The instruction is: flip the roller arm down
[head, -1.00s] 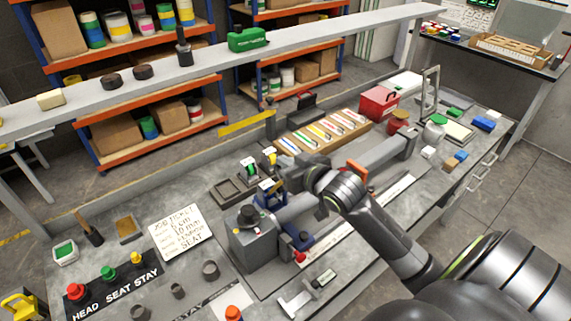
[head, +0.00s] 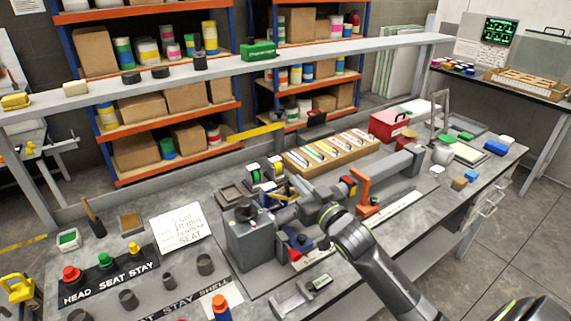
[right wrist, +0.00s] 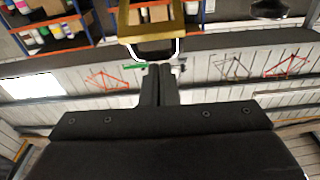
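A lathe-like machine stands on the bench in the head view, with a grey headstock box (head: 249,240) at its left end. My right gripper (head: 287,212) is over the machine, just right of that box. In the right wrist view its two dark fingers (right wrist: 158,84) lie together, with nothing seen between them. A yellow bracket (right wrist: 150,14) is just beyond the fingertips there; it may be the roller arm, but I cannot tell its tilt or whether they touch. In the head view my gripper partly hides this area. My left gripper is not in view.
An orange lever (head: 364,190) stands at the machine's right part. Behind is a wooden tray of coloured sticks (head: 330,153) and a red box (head: 388,125). A white job ticket (head: 181,227) and coloured buttons (head: 104,261) are at left. A long grey shelf (head: 220,71) crosses above the bench.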

